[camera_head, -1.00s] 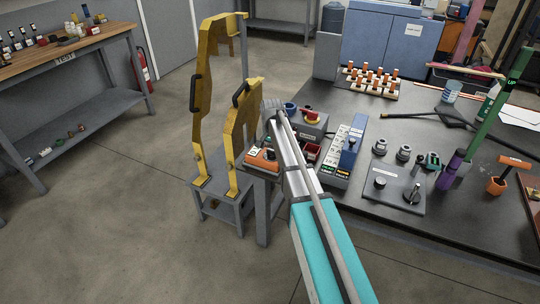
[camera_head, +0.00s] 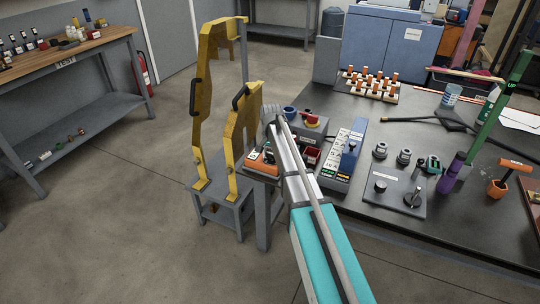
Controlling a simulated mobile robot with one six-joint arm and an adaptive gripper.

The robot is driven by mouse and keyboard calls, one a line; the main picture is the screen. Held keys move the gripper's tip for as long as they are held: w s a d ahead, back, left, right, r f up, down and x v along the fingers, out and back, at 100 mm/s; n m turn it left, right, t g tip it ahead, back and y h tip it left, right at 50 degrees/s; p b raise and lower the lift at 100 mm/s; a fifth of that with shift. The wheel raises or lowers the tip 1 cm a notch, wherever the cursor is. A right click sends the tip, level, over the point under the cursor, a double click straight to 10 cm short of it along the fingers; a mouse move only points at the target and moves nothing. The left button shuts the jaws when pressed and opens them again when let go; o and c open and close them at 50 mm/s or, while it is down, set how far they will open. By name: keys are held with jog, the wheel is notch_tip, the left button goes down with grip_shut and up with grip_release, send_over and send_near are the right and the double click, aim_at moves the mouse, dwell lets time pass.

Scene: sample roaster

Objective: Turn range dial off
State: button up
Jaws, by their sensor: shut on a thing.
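An orange-and-black meter (camera_head: 262,163) with a pale label lies at the left end of the dark table. It is the likely bearer of the range dial, but the dial itself is too small and covered to make out. My arm, with its turquoise sleeve, reaches up from the bottom of the view to this meter. My gripper (camera_head: 271,115) is at its far end, close over the meter. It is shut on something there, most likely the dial. The fingertips and their contact are mostly hidden by the arm.
A grey box with a red knob (camera_head: 311,118) and a blue-and-white label rack (camera_head: 345,150) stand right of my arm. A grey panel with knobs (camera_head: 396,190) lies farther right. Yellow guards (camera_head: 240,135) rise close on the left. The floor at lower left is clear.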

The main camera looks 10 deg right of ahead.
jog(key=shift+a, duration=0.1)
jog(key=shift+n, duration=0.4)
jog(key=n, duration=0.6)
jog(key=shift+d, duration=0.3)
jog(key=n, duration=0.5)
jog(key=shift+d, duration=0.1)
jog(key=o, duration=1.2)
jog(key=shift+c, duration=0.2)
